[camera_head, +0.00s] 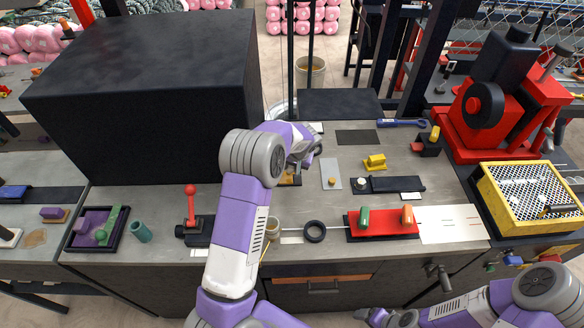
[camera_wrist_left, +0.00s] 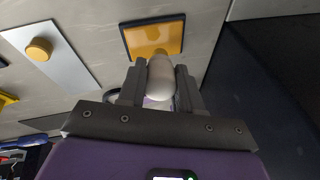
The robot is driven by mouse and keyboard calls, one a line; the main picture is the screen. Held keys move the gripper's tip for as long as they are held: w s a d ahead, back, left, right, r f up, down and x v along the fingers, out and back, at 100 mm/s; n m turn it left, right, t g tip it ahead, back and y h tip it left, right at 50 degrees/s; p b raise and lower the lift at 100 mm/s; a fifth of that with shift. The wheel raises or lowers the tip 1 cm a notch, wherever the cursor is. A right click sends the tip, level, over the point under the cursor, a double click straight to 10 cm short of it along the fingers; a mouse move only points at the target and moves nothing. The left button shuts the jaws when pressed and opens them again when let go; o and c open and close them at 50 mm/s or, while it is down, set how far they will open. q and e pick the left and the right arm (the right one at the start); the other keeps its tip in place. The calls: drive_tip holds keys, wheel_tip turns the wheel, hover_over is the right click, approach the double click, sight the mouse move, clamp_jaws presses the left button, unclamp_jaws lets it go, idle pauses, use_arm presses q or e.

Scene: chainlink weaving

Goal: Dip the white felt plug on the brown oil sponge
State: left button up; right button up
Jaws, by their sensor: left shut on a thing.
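The white felt plug (camera_wrist_left: 161,78) is a rounded pale piece held between the fingers of my left gripper (camera_wrist_left: 160,88) in the left wrist view. The brown oil sponge (camera_wrist_left: 154,36) is a yellow-brown pad in a dark frame, just beyond the plug's tip. I cannot tell whether the plug touches it. In the head view my left gripper (camera_head: 298,166) is low over the bench, and the sponge (camera_head: 297,179) shows only in part beside it. The plug is hidden there by my gripper. My right gripper (camera_head: 372,318) is at the bottom edge, and its jaws are unclear.
A grey plate with an orange knob (camera_head: 332,181) lies right of the sponge. A large black box (camera_head: 140,100) stands left of my left arm. A yellow block (camera_head: 375,162), a black ring (camera_head: 315,231) and a red tray (camera_head: 383,231) are also on the bench.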

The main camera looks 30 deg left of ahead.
use_arm(q)
drive_tip(key=shift+r+p, duration=1.15)
drive_tip(key=shift+r, duration=1.45)
drive_tip(key=shift+f, duration=0.1)
